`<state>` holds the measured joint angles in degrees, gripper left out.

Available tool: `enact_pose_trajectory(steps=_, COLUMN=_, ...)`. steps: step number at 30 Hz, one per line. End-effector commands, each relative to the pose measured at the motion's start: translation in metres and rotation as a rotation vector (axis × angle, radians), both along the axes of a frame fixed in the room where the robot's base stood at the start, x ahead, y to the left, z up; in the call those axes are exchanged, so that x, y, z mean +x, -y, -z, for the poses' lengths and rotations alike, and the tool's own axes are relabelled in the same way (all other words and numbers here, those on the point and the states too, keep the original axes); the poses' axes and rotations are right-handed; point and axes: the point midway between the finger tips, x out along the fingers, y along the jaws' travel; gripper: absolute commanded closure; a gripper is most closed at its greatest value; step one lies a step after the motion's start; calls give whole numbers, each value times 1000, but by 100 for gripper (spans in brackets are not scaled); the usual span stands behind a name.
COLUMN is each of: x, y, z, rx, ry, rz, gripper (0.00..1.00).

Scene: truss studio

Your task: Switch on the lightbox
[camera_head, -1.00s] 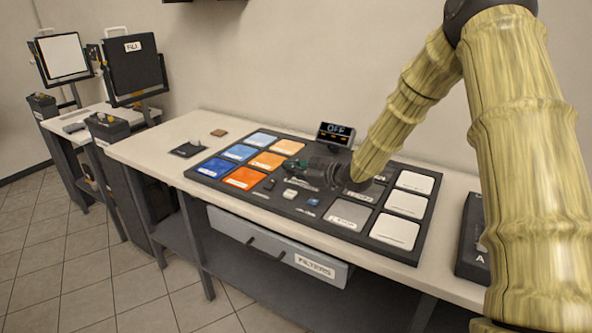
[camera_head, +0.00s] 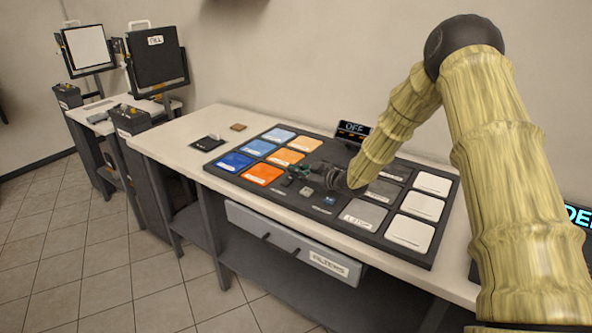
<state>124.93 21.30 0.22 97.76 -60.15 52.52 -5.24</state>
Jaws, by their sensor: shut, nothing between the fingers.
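A dark board (camera_head: 298,212) lies on the pale worktop, with blue, orange, grey and white square tiles. I take it to be the lightbox, though no label naming it is readable. A small display (camera_head: 353,129) at its back edge reads "OFF". Small controls sit near its front middle: a dark one (camera_head: 287,183), a pale one (camera_head: 306,191) and a blue one (camera_head: 330,201). My gripper (camera_head: 291,169) is shut and empty, low over the board just behind these controls. I cannot tell whether it touches anything. My forearm hides part of the board's back right.
A drawer (camera_head: 290,245) labelled "FILTERS" hangs under the worktop (camera_head: 180,130). A black pad (camera_head: 207,143) and a brown block (camera_head: 238,127) lie left of the board. Two lamp panels (camera_head: 157,57) (camera_head: 87,47) stand at the left. A lit display (camera_head: 577,214) is partly visible at the right.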

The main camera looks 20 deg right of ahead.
Motion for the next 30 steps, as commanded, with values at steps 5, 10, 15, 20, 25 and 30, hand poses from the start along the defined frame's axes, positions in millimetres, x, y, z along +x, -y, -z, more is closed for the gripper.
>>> enact_pose_trajectory(steps=5, x=0, y=0, z=0, rx=0, ry=0, rz=0, gripper=100)
enact_pose_trajectory(steps=10, x=0, y=1, z=2, rx=0, ry=0, rz=0, gripper=100)
enact_pose_trajectory(steps=15, x=5, y=6, z=14, rx=-2, ry=0, rz=-1, gripper=100)
enact_pose_trajectory(steps=20, x=6, y=9, z=13, rx=-1, ry=-3, rz=0, gripper=100)
enact_pose_trajectory(steps=25, x=5, y=9, z=12, rx=-1, ry=-4, rz=1, gripper=100)
enact_pose_trajectory(steps=30, x=6, y=7, z=-5, rx=-1, ry=-2, rz=-1, gripper=100)
